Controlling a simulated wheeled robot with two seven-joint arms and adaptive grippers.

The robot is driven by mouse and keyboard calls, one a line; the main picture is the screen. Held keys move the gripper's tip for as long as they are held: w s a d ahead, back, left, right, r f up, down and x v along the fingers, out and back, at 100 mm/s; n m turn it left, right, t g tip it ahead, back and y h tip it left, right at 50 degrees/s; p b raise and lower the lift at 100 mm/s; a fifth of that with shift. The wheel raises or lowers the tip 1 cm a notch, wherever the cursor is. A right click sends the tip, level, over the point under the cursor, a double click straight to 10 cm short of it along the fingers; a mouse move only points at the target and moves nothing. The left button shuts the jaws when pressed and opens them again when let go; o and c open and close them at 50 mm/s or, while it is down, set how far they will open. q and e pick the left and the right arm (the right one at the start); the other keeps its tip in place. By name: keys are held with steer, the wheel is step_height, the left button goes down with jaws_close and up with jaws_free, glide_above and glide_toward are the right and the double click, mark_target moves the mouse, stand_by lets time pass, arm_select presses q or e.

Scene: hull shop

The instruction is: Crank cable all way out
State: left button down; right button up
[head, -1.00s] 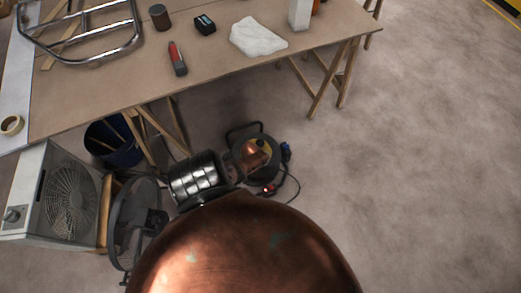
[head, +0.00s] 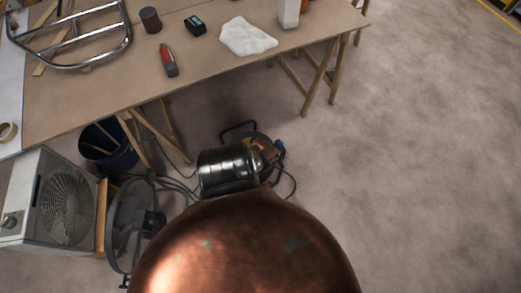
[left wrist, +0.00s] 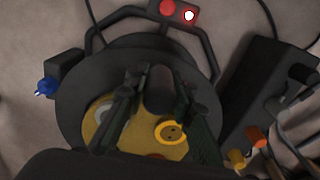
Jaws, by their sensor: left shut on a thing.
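The cable reel stands on the floor by the table; in the head view its black bent frame (head: 238,127) and a blue plug (head: 280,146) show, while my copper-coloured arm hides most of the rest. In the left wrist view the reel's dark round drum (left wrist: 82,95) has a yellow face (left wrist: 98,128) with a yellow-ringed socket. My left gripper (left wrist: 160,95) is over this face, its two fingers shut on a dark upright knob (left wrist: 161,88) of the crank. A black cable (head: 294,183) curves on the floor right of the reel. My right gripper is in neither view.
A work table (head: 210,70) on trestles stands behind the reel. A dark blue bin (head: 108,150), a round fan (head: 128,225) and a boxy fan unit (head: 55,205) are on the left. The floor to the right is clear.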

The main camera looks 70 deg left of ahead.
arm_select(q)
steer(key=shift+w+a+r, duration=0.1)
steer(key=shift+w+a, duration=0.05)
steer(key=shift+w, duration=0.2)
steer(key=c, duration=1.9)
jaws_free()
steer(key=shift+o, duration=1.2)
steer(key=shift+s, duration=0.15)
steer(key=shift+d+r, duration=0.1)
steer(key=shift+d, duration=0.25)
steer(key=shift+a+r, duration=0.15)
steer(key=shift+r, duration=2.8)
steer(key=shift+a+r, duration=0.15)
steer(key=shift+r, duration=2.8)
